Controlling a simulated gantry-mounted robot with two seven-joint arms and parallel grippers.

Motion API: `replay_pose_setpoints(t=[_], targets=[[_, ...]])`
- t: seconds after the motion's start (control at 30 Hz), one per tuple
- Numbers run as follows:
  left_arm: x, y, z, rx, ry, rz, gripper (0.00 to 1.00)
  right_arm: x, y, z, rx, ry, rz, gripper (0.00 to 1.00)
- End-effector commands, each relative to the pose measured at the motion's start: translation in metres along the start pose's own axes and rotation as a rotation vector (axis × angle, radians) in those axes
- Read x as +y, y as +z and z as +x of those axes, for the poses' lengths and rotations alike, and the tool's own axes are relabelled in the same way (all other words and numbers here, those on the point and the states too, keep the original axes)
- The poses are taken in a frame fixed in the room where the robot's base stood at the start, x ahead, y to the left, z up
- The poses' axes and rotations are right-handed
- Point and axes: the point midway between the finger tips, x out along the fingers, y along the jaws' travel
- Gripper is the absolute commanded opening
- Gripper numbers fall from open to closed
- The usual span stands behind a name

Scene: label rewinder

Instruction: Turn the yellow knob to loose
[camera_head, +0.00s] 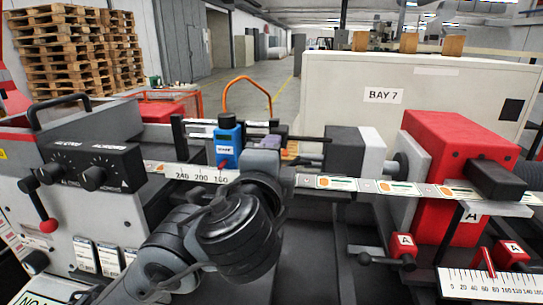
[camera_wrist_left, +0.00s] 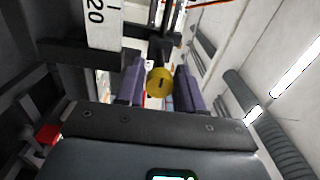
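The fingers stand apart, one on each side of the knob. Only narrow gaps show, and I cannot tell whether either finger touches it. In the head view my left gripper (camera_head: 272,138) reaches in beside a blue device (camera_head: 228,142), and the knob is hidden there. My right gripper is not in view.
The rewinder has a label strip (camera_head: 345,184) running across it and a red block (camera_head: 455,160) at the right. A black control box (camera_head: 92,167) with knobs and a red-tipped lever (camera_head: 44,212) stand at the left. A white ruler plate (camera_head: 490,285) is at front right.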

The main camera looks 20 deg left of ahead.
Motion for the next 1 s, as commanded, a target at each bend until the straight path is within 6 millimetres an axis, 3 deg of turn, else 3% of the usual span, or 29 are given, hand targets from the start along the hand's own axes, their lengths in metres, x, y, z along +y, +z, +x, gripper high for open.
replay_pose_setpoints(t=[0.1, 0.63, 0.83, 1.0], targets=[[0.0, 0.0, 0.0, 0.0, 0.0, 0.001, 0.54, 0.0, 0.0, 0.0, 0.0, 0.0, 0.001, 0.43], [-0.001, 0.0, 0.001, -0.002, 0.003, 0.064, 0.54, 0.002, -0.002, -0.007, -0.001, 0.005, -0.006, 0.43], [-0.005, 0.001, 0.001, -0.003, 0.003, 0.29, 0.54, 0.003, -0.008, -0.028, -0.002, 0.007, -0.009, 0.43], [-0.007, 0.002, 0.001, -0.005, 0.005, 0.61, 0.54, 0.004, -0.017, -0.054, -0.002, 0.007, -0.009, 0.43]])
